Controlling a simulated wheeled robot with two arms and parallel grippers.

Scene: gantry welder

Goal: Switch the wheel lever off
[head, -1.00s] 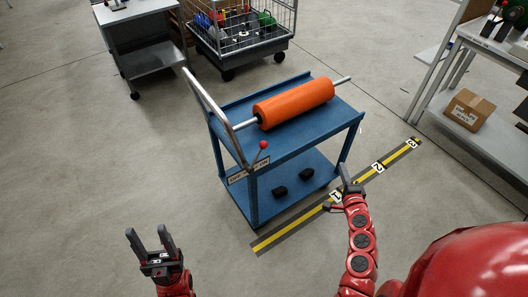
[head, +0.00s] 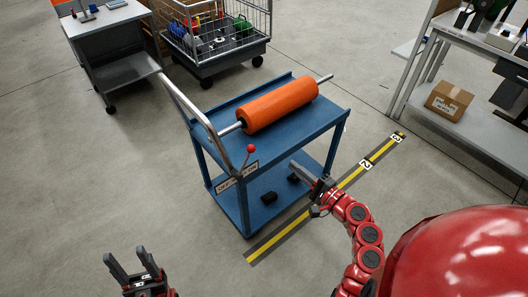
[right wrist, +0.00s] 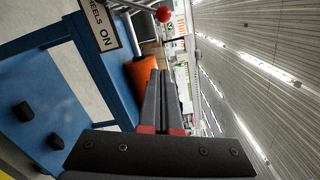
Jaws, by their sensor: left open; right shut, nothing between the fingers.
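The wheel lever (head: 251,149) is a thin rod with a red ball knob at the near corner of the blue cart (head: 285,137). In the head view it leans right, toward the ON side of the label plate (head: 237,178). The knob (right wrist: 163,14) and the plate's "WHEELS ON" text (right wrist: 102,25) show at the top of the right wrist view. My right gripper (head: 297,168) is shut and empty, right of the lever, apart from it, in front of the cart's near side. My left gripper (head: 127,264) is open and empty at lower left, away from the cart.
An orange roller (head: 280,106) on a metal bar lies on the cart's top. Black blocks (head: 269,197) sit on its lower shelf. A striped floor strip (head: 300,217) runs beside the cart. A wire cage trolley (head: 215,45) and grey table (head: 112,45) stand behind.

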